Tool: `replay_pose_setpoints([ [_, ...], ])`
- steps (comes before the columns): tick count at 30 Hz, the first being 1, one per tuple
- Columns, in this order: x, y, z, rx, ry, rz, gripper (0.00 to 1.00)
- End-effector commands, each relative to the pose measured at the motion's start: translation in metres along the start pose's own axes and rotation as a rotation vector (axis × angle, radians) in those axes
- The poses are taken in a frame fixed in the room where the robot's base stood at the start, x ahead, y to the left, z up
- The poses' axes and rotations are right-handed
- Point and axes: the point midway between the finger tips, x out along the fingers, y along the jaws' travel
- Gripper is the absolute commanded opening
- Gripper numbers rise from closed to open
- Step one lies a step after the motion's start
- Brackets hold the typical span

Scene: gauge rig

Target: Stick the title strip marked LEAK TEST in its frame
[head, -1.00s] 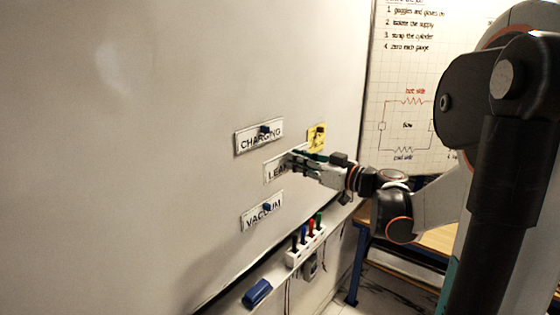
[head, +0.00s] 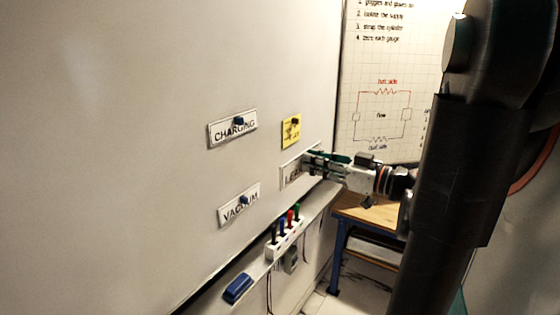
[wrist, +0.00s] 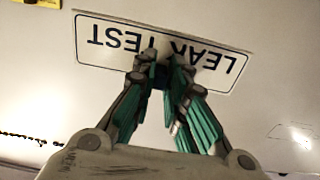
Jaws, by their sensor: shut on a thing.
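The white LEAK TEST strip (head: 291,177) has a dark border and is at the whiteboard, right of the other strips and below a yellow note. My gripper (head: 309,163) covers its right part in the head view. In the wrist view the strip (wrist: 108,37) reads upside down and spans the upper middle. My gripper (wrist: 160,76) is shut on a small dark blue grip at the strip's middle. I cannot tell whether the strip touches the board. A faint rectangular outline (wrist: 291,134) shows at the right of the wrist view; I cannot tell if it is the frame.
The yellow note (head: 291,131) is just above my gripper. A marker holder (head: 285,241) and blue eraser (head: 238,288) sit on the ledge below.

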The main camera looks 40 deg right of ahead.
Motion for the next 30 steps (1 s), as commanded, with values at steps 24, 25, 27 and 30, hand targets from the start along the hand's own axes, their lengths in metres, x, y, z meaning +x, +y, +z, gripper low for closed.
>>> replay_pose_setpoints([
  [24, -0.037, 0.000, 0.000, 0.000, 0.000, 0.001, 0.00],
  [25, -0.038, 0.000, 0.000, 0.000, 0.000, 0.001, 0.00],
  [27, -0.042, 0.001, 0.000, 0.000, 0.000, 0.002, 0.00],
  [30, -0.046, 0.000, 0.000, 0.000, 0.000, 0.001, 0.00],
])
